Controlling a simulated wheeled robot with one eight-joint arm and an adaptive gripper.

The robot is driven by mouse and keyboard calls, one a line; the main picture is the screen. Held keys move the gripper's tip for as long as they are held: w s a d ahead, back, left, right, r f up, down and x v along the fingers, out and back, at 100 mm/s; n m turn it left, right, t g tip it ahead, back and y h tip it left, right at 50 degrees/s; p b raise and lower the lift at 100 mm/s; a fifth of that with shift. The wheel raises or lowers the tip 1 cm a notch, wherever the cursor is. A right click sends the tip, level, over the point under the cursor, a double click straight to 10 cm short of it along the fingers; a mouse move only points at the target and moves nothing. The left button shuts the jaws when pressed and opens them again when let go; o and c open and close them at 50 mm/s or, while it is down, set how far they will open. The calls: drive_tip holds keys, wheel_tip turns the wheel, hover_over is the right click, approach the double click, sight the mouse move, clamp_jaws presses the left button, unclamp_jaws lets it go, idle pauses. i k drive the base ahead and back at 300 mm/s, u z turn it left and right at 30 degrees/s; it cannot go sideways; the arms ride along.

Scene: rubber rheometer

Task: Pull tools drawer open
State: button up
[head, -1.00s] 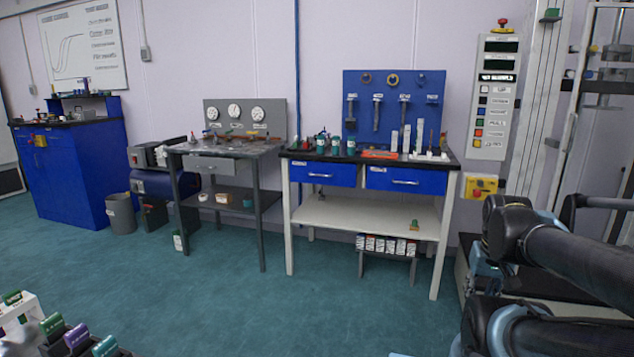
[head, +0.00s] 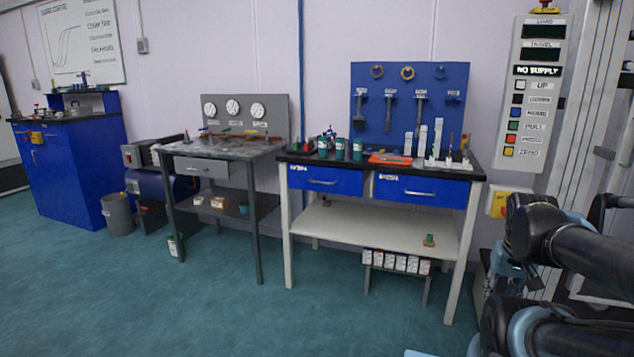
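A workbench with a black top and white legs stands ahead, right of the middle. Under its top sit two blue drawers with pale bar handles, a left drawer (head: 325,181) and a right drawer (head: 420,190). Both look shut. Each has a small white label at its upper left, too small to read, so I cannot tell which is the tools drawer. A grey bench has one grey drawer (head: 196,167), also shut. My arm's dark links show at the lower right, but my gripper is out of view.
A blue pegboard (head: 410,104) with hanging tools stands behind the workbench top, which holds bottles and an orange tray (head: 390,159). A low rack of small boxes (head: 396,262) stands beneath. A tall machine rises at the right. The green floor (head: 200,305) ahead is clear.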

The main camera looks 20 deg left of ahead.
sight(330, 180)
drive_tip(key=u, duration=0.55)
drive_tip(key=i, duration=0.95)
drive_tip(key=u, duration=0.65)
